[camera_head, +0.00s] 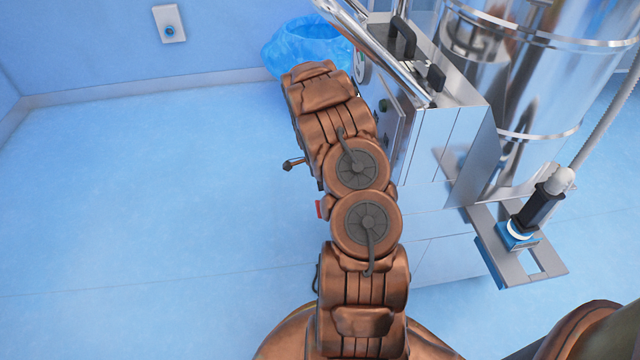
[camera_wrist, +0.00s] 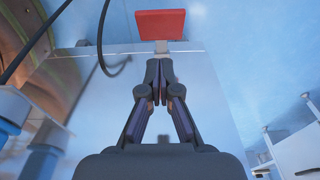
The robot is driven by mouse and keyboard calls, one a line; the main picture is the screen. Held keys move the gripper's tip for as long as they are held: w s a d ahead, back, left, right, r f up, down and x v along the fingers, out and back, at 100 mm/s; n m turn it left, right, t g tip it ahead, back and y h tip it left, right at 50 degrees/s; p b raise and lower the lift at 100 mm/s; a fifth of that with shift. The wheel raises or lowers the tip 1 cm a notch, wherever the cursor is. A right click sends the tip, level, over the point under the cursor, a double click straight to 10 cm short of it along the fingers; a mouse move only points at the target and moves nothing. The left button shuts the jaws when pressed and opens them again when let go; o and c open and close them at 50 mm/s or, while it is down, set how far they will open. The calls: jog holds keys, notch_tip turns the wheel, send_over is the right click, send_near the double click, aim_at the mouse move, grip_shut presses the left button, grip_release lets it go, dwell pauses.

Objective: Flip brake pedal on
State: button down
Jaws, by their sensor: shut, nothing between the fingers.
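The brake pedal, seen as a flat red plate (camera_wrist: 160,22) on a short pale stem, is at the top of the wrist view. My gripper (camera_wrist: 159,66) is shut and empty, with its dark fingertips together just below the stem in the picture. I cannot tell whether the fingertips touch the stem. In the head view my arm runs up the middle, and my gripper is hidden. A small red patch (camera_head: 319,209) shows at the left edge of my arm there; I cannot tell whether it is the pedal.
A metal machine cabinet (camera_head: 430,150) with a shiny cylinder (camera_head: 545,95) stands right of my arm. A bracket with a black-handled tool (camera_head: 540,208) juts out at the right. A blue bag (camera_head: 305,45) lies by the back wall. The floor (camera_head: 150,220) at left is clear.

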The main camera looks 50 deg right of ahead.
notch_tip(320, 180, down, 9)
jog(key=shift+r+b, duration=0.2)
jog(key=shift+b, duration=0.8)
jog(key=shift+f, duration=0.35)
jog(key=shift+w+a+f, duration=0.2)
jog(key=shift+a+f, duration=0.05)
jog(key=shift+f, duration=0.15)
jog(key=shift+f+b, duration=0.1)
jog(key=shift+b, duration=0.3)
